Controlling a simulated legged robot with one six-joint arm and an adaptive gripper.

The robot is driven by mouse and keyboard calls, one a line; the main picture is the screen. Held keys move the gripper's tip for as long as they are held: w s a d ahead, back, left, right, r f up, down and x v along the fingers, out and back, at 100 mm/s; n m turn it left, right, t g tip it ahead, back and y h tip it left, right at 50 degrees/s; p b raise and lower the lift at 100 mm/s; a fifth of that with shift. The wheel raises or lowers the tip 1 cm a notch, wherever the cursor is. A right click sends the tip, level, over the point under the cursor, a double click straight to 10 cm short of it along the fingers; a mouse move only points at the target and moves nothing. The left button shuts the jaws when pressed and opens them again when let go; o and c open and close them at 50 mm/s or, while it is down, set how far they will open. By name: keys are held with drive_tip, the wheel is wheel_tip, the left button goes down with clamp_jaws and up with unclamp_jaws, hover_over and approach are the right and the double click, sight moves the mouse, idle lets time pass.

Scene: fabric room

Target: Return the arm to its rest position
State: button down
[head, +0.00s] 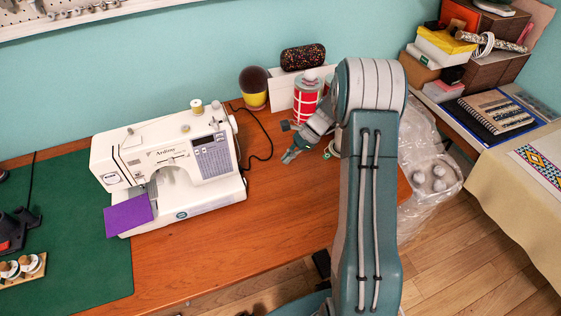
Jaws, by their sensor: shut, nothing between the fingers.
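My arm rises through the right middle of the head view and bends over at its top joint. My gripper (289,155) hangs past the bend, to the left of the arm, over the wooden table (220,258). Its fingers are together and hold nothing. It is to the right of the white sewing machine (170,165), apart from it. Part of the wrist is hidden behind the arm link.
A red-and-white canister (306,98) stands close behind my gripper, with a yellow-and-brown round object (254,88) beside it. A purple cloth (129,215) lies at the sewing machine. A cluttered side table (520,165) is at right. The table's front middle is clear.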

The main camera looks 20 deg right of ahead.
drive_tip(key=s+a+r+n+t+h, duration=0.1)
drive_tip(key=s+a+r+n+h, duration=0.25)
drive_tip(key=r, duration=0.55)
drive_tip(key=s+a+r+n+h, duration=0.1)
drive_tip(key=s+a+r+n, duration=0.2)
drive_tip(key=s+r+n, duration=0.45)
drive_tip(key=s+a+r+n+t+h, duration=0.1)
drive_tip(key=s+r+n+t+h, duration=0.1)
drive_tip(key=s, duration=0.5)
drive_tip(key=s+a+r+n+t+h, duration=0.1)
drive_tip(key=s+r+n+t, duration=0.1)
drive_tip(key=s+r+n, duration=0.3)
drive_tip(key=s+r, duration=0.1)
drive_tip(key=s, duration=0.2)
drive_tip(key=shift+s+a+r+t+h, duration=0.25)
drive_tip(key=shift+s+a+t+h, duration=0.05)
drive_tip(key=shift+a+t+h, duration=0.1)
